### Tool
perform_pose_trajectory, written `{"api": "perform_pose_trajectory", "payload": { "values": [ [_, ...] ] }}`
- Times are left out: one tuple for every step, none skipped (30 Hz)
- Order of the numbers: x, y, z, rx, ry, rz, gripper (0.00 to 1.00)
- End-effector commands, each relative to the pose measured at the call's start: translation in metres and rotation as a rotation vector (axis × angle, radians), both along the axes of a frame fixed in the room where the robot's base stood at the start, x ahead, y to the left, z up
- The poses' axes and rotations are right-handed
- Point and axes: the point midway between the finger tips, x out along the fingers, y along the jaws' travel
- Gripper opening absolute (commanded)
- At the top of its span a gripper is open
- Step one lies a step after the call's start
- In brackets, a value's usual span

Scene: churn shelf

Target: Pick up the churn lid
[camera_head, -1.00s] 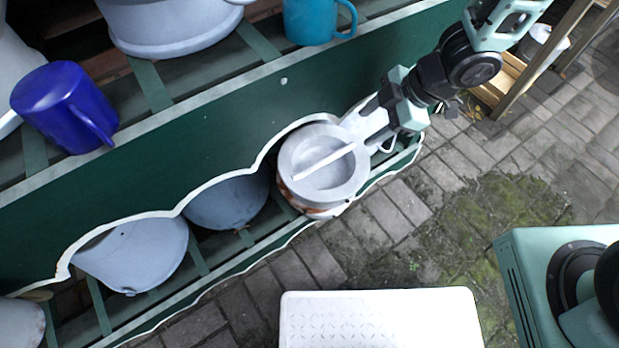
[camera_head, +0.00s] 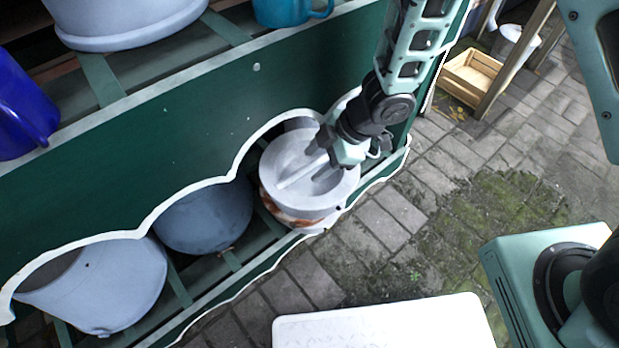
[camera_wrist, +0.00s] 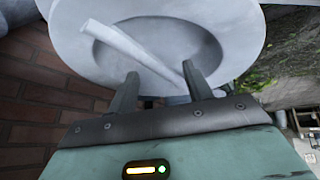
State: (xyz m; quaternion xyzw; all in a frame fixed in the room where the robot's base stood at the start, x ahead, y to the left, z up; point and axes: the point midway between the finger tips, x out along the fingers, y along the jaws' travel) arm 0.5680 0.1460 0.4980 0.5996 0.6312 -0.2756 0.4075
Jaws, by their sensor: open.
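The churn lid (camera_head: 297,192) is a round, pale grey dish with a raised rim and a straight bar handle (camera_head: 300,174) across its recess. It sits on top of the churn (camera_head: 283,217), which shows orange-brown patches below it, on the lower shelf. My gripper (camera_head: 335,150) is over the lid's right side, near the end of the bar. In the wrist view, my gripper (camera_wrist: 160,85) has its two fingers apart, with the lid (camera_wrist: 225,75) ahead of them. The right end of the bar (camera_wrist: 130,48) reaches toward the right finger. Contact is unclear.
A blue mug (camera_head: 20,110) and a teal mug (camera_head: 285,10) are above.

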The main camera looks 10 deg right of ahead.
Motion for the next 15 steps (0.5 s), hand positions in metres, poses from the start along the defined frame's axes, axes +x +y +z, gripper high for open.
{"api": "perform_pose_trajectory", "payload": {
  "values": [
    [0.0,0.003,-0.006,0.0,0.0,0.002,0.5],
    [0.0,0.004,-0.01,0.0,0.0,0.002,0.5],
    [0.001,0.007,-0.015,0.0,0.0,0.002,0.5],
    [0.001,0.01,-0.019,0.0,0.001,0.002,0.5],
    [0.001,0.012,-0.024,0.0,0.001,0.002,0.5],
    [0.001,0.016,-0.03,0.0,0.001,0.002,0.5],
    [0.002,0.018,-0.033,0.0,0.001,0.002,0.5],
    [0.002,0.021,-0.036,0.0,0.0,0.001,0.5],
    [0.002,0.023,-0.039,0.0,0.001,0.003,0.5],
    [0.002,0.025,-0.041,0.0,0.001,0.002,0.5],
    [0.003,0.026,-0.042,0.0,0.0,0.001,0.5],
    [0.003,0.026,-0.042,0.0,0.001,0.001,0.5],
    [0.003,0.026,-0.042,0.0,0.001,0.001,0.5],
    [0.003,0.026,-0.042,0.0,0.0,0.0,0.5],
    [0.003,0.026,-0.041,0.0,0.001,-0.001,0.5]
  ]
}}
